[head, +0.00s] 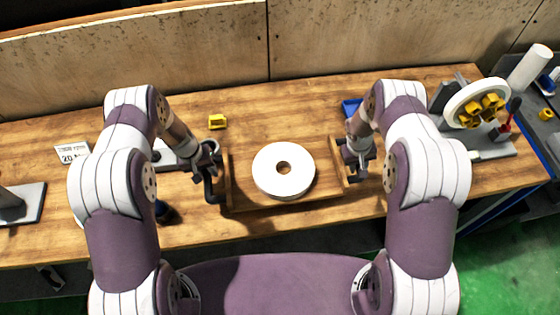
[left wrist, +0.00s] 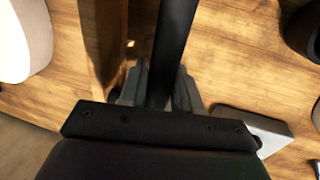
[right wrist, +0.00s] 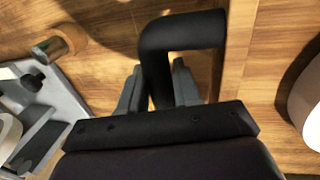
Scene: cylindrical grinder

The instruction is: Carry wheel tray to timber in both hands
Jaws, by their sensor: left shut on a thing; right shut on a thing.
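The wooden wheel tray (head: 290,207) is at the middle of the bench, with a white grinding wheel (head: 270,185) lying flat in it. Its end walls stand left and right of the wheel. My left gripper (head: 208,172) is shut on the black left handle, which shows between the fingers in the left wrist view (left wrist: 175,45). My right gripper (head: 357,165) is shut on the black right handle, seen bent between the fingers in the right wrist view (right wrist: 185,30). I cannot tell whether the tray touches the bench. I cannot single out the timber.
A blue bin (head: 351,107) is behind my right gripper. A stand with a white wheel (head: 466,104) is at the right. A sign (head: 72,153) is at the left.

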